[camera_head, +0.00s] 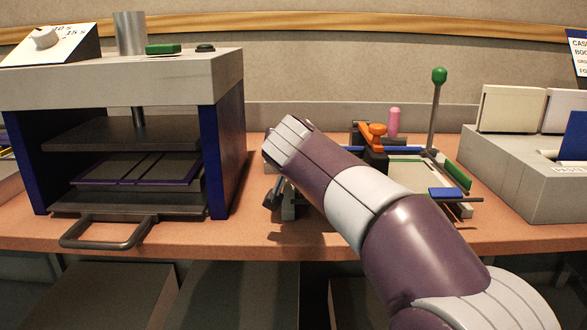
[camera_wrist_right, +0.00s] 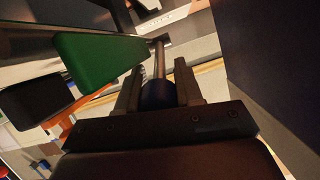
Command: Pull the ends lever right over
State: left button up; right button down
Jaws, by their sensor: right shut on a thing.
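My right gripper (camera_wrist_right: 158,84) is shut on a dark blue ball knob (camera_wrist_right: 158,96). The knob sits on a thin metal rod (camera_wrist_right: 160,56), which I take as the ends lever. In the head view my right arm comes in from the lower right. My right gripper (camera_head: 273,192) shows there only in part, low at the near left side of a small bench fixture (camera_head: 410,178), and my forearm hides the knob. My left gripper is not in view.
A green-knobbed upright lever (camera_head: 439,77) stands at the fixture's right. A press with blue sides (camera_head: 230,150) stands close on the left, its loop handle (camera_head: 108,238) jutting forward. A grey box holder (camera_head: 510,165) stands right. A green block (camera_wrist_right: 95,58) is near the gripper.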

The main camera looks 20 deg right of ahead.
jog(key=shift+f, duration=0.15)
jog(key=c, duration=0.8)
grip_release()
jog(key=shift+o, duration=0.2)
jog(key=v, duration=1.2)
jog(key=shift+s+a, duration=0.15)
jog(key=shift+s, duration=0.25)
